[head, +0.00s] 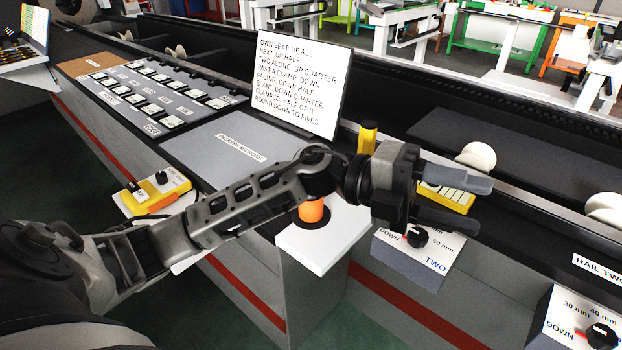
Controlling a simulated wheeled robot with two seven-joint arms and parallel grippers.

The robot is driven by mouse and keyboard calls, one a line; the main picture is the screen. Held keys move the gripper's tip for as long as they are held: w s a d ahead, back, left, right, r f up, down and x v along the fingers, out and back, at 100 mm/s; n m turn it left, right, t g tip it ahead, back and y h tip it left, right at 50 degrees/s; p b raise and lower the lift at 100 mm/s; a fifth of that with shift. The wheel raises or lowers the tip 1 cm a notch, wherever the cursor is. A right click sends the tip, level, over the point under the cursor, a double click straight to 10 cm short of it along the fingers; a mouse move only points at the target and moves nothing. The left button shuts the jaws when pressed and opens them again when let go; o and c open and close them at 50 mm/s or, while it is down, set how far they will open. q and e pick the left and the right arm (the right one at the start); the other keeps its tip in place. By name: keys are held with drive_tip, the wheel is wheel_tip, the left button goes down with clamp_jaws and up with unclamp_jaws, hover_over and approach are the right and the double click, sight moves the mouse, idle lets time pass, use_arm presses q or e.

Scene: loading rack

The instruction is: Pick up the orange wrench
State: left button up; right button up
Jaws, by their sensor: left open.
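I cannot make out an orange wrench in the head view. An orange cylinder (311,210) stands in a dark ring on a white block (322,250), partly hidden behind my left forearm. My left gripper (478,206) reaches in from the left, past the cylinder, with its fingers pointing right. My right gripper is not in view.
A text sign (297,85) stands behind my forearm. A yellow post (367,137) is beside my wrist. A yellow control box (155,192), a panel of white keys (160,97) and another dial box (572,330) surround the arm. White rollers (477,157) sit along the dark rail.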

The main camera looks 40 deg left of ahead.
use_arm(q)
drive_tip(key=w+a+r+m+t+y+b, duration=0.1)
drive_tip(key=a+r+y, duration=0.2)
drive_tip(key=a+y, duration=0.85)
drive_tip(key=a+r+t+y+b, duration=0.1)
drive_tip(key=a+r+y+b, duration=0.15)
drive_tip(key=a+y, duration=0.9)
drive_tip(key=w+a+f+h, duration=0.1)
drive_tip(key=f, duration=0.2)
drive_tip(key=w+a+f+h, duration=0.1)
drive_tip(key=a+f+h, duration=0.1)
drive_tip(key=f, duration=0.1)
drive_tip(key=w+a+f+h+p, duration=0.1)
drive_tip(key=w+f, duration=0.1)
drive_tip(key=f, duration=0.1)
drive_tip(key=shift+w+a, duration=0.1)
drive_tip(key=shift+a, duration=0.1)
drive_tip(key=shift+m, duration=0.3)
drive_tip(key=shift+p+x, duration=0.55)
drive_tip(key=shift+x, duration=2.25)
drive_tip(key=shift+r, duration=0.1)
drive_tip(key=c, duration=1.1)
